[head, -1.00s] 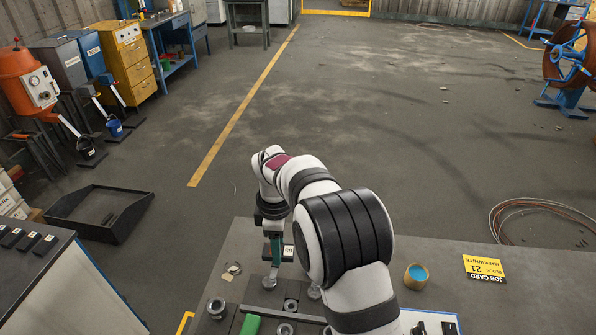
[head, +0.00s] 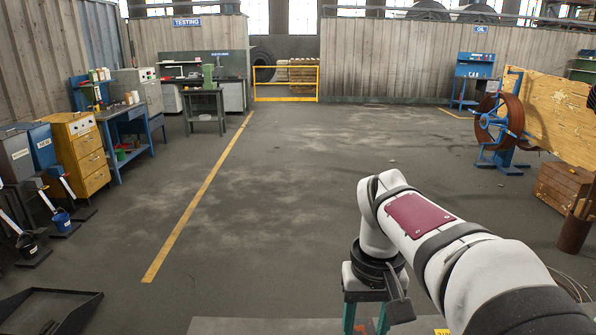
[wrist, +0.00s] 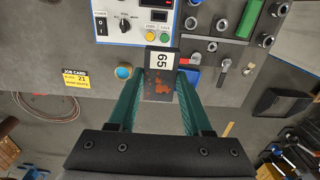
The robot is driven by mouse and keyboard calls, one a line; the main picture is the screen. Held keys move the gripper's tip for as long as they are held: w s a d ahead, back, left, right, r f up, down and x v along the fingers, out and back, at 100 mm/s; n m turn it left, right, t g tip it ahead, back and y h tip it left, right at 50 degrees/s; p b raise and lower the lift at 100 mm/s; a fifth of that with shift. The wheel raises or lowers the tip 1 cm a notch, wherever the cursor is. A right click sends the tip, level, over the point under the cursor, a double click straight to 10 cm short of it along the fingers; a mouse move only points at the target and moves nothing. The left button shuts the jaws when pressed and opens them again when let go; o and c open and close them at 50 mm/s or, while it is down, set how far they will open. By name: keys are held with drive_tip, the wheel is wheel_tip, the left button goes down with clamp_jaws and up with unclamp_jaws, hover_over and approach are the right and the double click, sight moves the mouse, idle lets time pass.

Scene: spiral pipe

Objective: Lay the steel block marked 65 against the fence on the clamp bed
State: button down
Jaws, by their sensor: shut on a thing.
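My gripper (wrist: 160,98) is shut on the dark steel block (wrist: 158,92), which has a white 65 label and reddish rust patches. The block sits between the two green fingers, above the grey bench (wrist: 215,80). In the head view my gripper (head: 366,318) shows at the lower edge, and the label is not readable there. Clamp hardware (wrist: 222,28) and a green bar (wrist: 248,18) show at the upper right of the wrist view, apart from the block. I cannot clearly make out the fence.
A control box (wrist: 135,20) with a knob and buttons stands beyond the block. A blue-topped cup (wrist: 124,72) and a yellow job card reading 21 (wrist: 76,78) lie to its left. A dark tray (wrist: 280,103) sits off the bench. The floor (head: 270,210) ahead is open.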

idle(0.3)
drive_tip(key=s+a+f+n, duration=0.6)
drive_tip(key=a+f+n, duration=0.3)
drive_tip(key=s+a+f+n, duration=0.6)
drive_tip(key=a+f+n, duration=0.2)
drive_tip(key=shift+n, duration=0.5)
drive_tip(key=f, duration=1)
drive_tip(key=shift+s+a+f, duration=0.15)
drive_tip(key=shift+s+a, duration=0.1)
drive_tip(key=shift+f, duration=0.4)
drive_tip(key=shift+f, duration=0.15)
drive_tip(key=shift+c, duration=1.7)
unclamp_jaws()
